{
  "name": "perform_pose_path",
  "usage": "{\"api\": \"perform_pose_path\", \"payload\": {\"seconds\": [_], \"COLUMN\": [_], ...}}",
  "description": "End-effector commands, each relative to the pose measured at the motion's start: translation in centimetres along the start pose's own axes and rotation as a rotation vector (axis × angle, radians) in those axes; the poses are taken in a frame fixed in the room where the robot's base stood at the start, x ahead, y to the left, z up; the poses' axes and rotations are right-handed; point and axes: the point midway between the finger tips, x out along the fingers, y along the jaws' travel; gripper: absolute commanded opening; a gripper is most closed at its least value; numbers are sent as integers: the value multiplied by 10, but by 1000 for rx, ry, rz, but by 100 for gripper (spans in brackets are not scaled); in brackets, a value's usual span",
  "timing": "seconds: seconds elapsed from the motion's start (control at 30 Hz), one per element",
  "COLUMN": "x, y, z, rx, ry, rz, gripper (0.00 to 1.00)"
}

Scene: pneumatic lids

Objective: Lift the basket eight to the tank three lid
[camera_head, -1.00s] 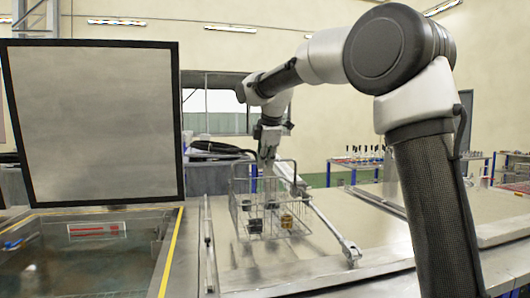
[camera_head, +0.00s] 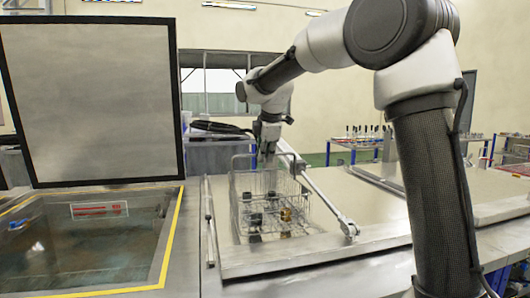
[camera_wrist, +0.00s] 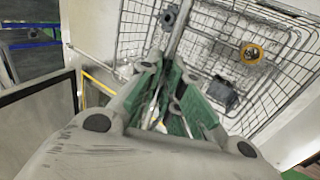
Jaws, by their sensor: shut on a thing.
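The wire basket (camera_head: 268,203) hangs from my gripper (camera_head: 266,150) at the tank lid (camera_head: 330,240), a flat grey panel right of the open tank. It holds several small dark parts and a yellow-brown one. In the wrist view the basket (camera_wrist: 290,50) fills the upper right, with a yellow ring part (camera_wrist: 251,53) and dark blocks inside. My gripper (camera_wrist: 168,100) is shut on the basket's handle or rim; the exact grip is partly hidden by the fingers. I cannot tell whether the basket's bottom touches the lid. No numbers on the basket or lid are readable.
An open tank (camera_head: 165,245) with yellow edging and liquid lies at left, its raised lid (camera_head: 95,100) standing upright. A metal strut (camera_head: 325,198) runs beside the basket. Another flat lid (camera_head: 470,195) lies at right. Racks stand behind.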

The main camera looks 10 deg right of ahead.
Motion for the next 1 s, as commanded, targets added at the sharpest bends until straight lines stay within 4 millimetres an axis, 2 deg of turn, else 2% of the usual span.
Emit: {"api": "perform_pose_path", "payload": {"seconds": [1.0], "x": [6], "y": [-3], "z": [0], "rx": [0], "ry": [0], "rz": [5], "gripper": [0]}}
